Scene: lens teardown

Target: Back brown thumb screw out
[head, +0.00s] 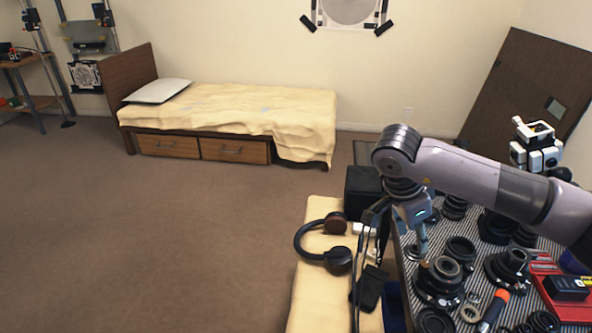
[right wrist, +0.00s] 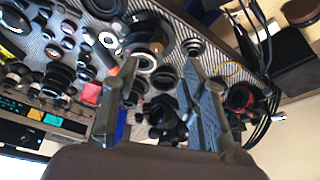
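A black lens assembly (head: 438,285) with a ring-shaped top stands on the striped mat, just below my right gripper (head: 421,248). In the right wrist view my right gripper (right wrist: 161,65) has its two fingers spread apart, with nothing clearly held between them. Lens parts, among them a pale ring (right wrist: 146,62), show beyond and between the fingers. I cannot tell whether a fingertip touches any part. My left gripper is in neither view.
The striped mat (head: 477,262) is crowded with black lens rings and barrels. An orange-handled tool (head: 493,308) lies near the front, and a red tray (head: 570,312) is at right. Headphones (head: 322,243) lie on a cream surface left of the mat. Open floor lies further left.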

